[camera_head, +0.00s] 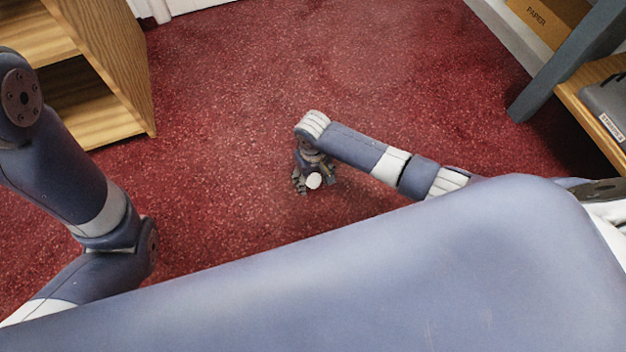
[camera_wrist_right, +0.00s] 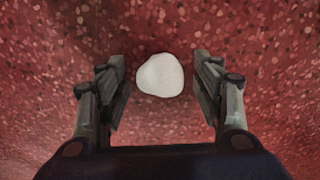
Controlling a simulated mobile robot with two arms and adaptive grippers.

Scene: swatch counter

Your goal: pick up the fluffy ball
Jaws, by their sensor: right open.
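The fluffy ball (camera_wrist_right: 160,75) is a small whitish, roundish lump on the red speckled carpet. In the right wrist view it shows between the two fingers of my right gripper (camera_wrist_right: 162,88), with a gap on either side. The right gripper is open and points down at the floor. In the head view the ball (camera_head: 314,181) shows at the fingertips of my right gripper (camera_head: 313,184). I cannot tell how far the fingertips are above the carpet. My left arm is at the left of the head view, but its gripper is out of view.
Red carpet (camera_head: 230,100) lies clear around the ball. A wooden shelf unit (camera_head: 115,60) stands at the upper left. At the right are a grey-blue post (camera_head: 560,75) and a wooden shelf with a grey box (camera_head: 608,105). A box marked PAPER (camera_head: 540,18) is behind.

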